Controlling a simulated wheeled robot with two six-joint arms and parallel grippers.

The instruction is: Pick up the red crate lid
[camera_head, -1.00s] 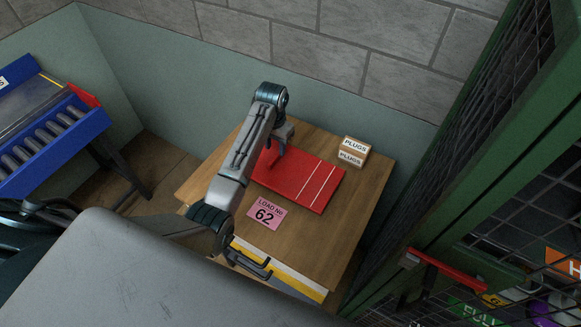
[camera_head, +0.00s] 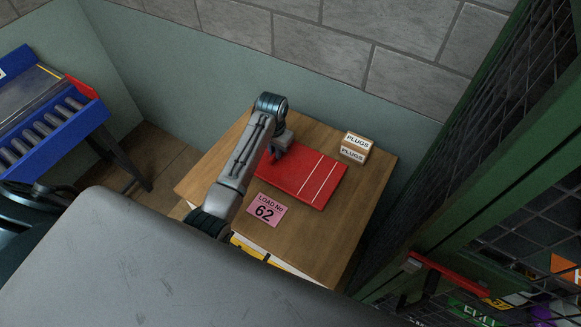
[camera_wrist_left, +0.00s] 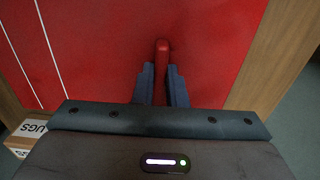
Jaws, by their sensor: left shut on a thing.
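The red crate lid (camera_head: 312,180) is a flat red panel with two thin white lines, on the wooden table top. In the left wrist view the lid (camera_wrist_left: 110,45) fills most of the picture, with a small upright red handle (camera_wrist_left: 162,52) between the fingers. My left gripper (camera_wrist_left: 162,88) is shut on that handle. In the head view the left gripper (camera_head: 277,152) is at the lid's upper left part, and its fingertips are hard to make out. I cannot tell whether the lid touches the table. My right gripper is not in view.
A box marked PLUGS (camera_head: 355,147) stands beside the lid at the table's back right. A pink card reading 62 (camera_head: 266,209) lies in front of the lid. A green mesh frame (camera_head: 430,190) rises at right. A blue roller conveyor (camera_head: 50,130) is at left.

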